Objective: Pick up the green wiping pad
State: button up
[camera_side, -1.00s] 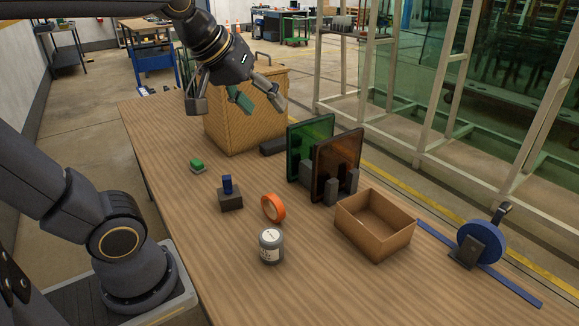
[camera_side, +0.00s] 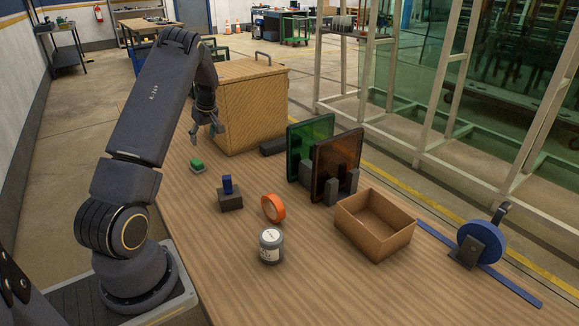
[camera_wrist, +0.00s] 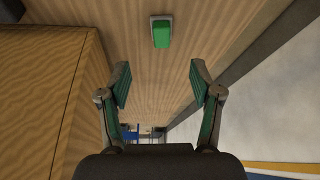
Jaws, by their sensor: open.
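The green wiping pad (camera_side: 197,163) is a small green block with a pale base, lying on the table at the left in the side view. In the wrist view the pad (camera_wrist: 161,33) is at the top middle, ahead of the fingers. My gripper (camera_side: 207,137) is above the table, a little behind the pad and beside the large wooden box. In the wrist view my gripper (camera_wrist: 160,85) is open and empty, its green-lined fingers wide apart and clear of the pad.
The large wooden box (camera_side: 240,110) stands close to my gripper; its side fills the left of the wrist view (camera_wrist: 45,100). A blue piece on a dark block (camera_side: 230,199), an orange tape roll (camera_side: 272,208), a jar (camera_side: 271,247) and an open carton (camera_side: 375,235) stand farther forward.

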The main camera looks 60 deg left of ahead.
send_near(200, 164)
jog(key=x, duration=0.4)
jog(key=shift+w+f, duration=0.15)
jog(key=shift+f, duration=0.15)
jog(key=x, duration=0.5)
jog(key=shift+s+a, duration=0.25)
jog(key=shift+a, duration=0.05)
jog(key=c, duration=1)
